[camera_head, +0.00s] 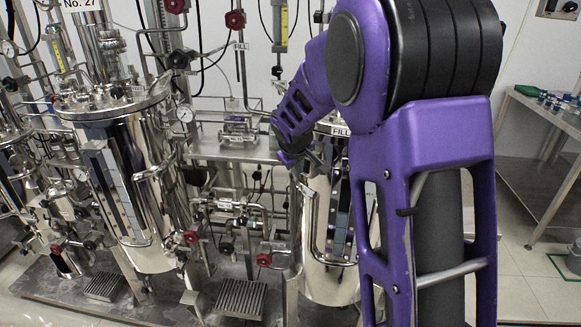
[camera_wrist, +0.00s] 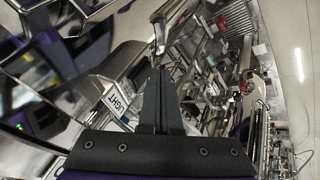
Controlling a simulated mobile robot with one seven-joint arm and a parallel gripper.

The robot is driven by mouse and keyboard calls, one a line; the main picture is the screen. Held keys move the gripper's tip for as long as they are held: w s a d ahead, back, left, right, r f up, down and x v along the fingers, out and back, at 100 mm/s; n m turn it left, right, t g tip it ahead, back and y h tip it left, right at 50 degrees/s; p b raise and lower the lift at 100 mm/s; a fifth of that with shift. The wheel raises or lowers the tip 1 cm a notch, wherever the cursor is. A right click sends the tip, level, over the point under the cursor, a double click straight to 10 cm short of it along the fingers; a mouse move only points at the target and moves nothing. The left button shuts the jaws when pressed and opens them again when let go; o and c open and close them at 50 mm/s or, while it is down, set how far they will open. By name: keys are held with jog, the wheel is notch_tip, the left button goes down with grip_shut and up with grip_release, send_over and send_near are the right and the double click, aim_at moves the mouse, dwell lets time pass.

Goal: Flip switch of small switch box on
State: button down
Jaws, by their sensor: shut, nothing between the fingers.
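My gripper (camera_wrist: 160,72) points away from the wrist camera, its two dark fingers pressed together with nothing between them. In the head view, the purple end of my arm reaches down over the right-hand steel vessel (camera_head: 312,225), and the fingers there are too small and dark to make out.
A large steel vessel (camera_head: 150,215) stands at left among pipes and red valve handles (camera_head: 235,19). A wall box (camera_head: 557,8) is at the upper right. A steel table (camera_head: 545,108) stands at right.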

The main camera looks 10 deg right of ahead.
jog(key=shift+d+f, duration=0.1)
dwell(0.3)
jog(key=b, duration=0.3)
jog(key=h+b, duration=0.1)
jog(key=b, duration=0.2)
jog(key=shift+w+d+f+t, duration=0.15)
jog(key=shift+w+f+t, duration=0.05)
jog(key=shift+f+t, duration=0.2)
jog(key=shift+b, duration=0.55)
jog(key=shift+s+d+r+b, duration=0.1)
jog(key=shift+d+r+b, duration=0.1)
jog(key=shift+d+b, duration=0.1)
jog(key=shift+r, duration=0.1)
